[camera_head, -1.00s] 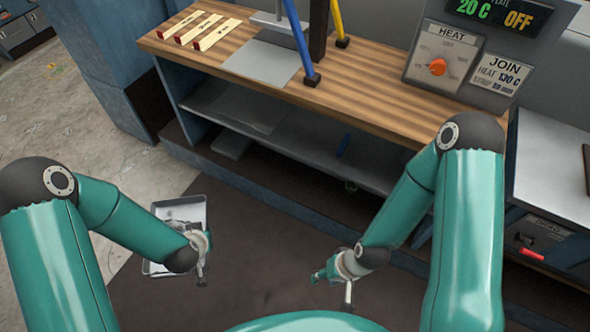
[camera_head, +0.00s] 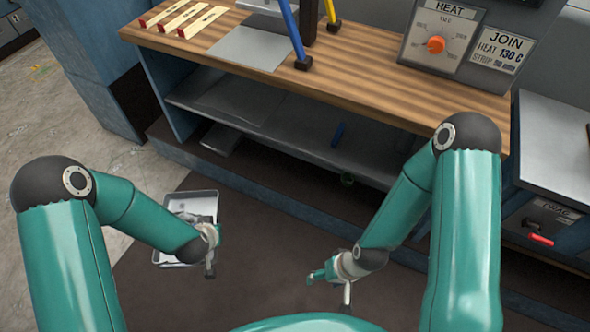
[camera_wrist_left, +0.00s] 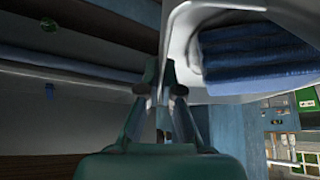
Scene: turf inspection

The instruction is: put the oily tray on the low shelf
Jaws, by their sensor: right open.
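The oily tray (camera_head: 204,203) is a pale grey, shallow tray with a rim, in the lower left of the head view. My left gripper (camera_head: 210,262) is at its right side. In the left wrist view the fingers (camera_wrist_left: 160,92) close on the rim of the tray (camera_wrist_left: 180,45); a blue ribbed surface shows inside the rim. The tray hangs in front of the bench, partly hidden by my left arm. The low shelf (camera_head: 285,122) is a grey board under the wooden worktop. My right gripper (camera_head: 330,282) is open and empty, low in front of the bench.
The wooden worktop (camera_head: 380,85) overhangs the shelf. A grey cabinet (camera_head: 553,150) stands at the right.

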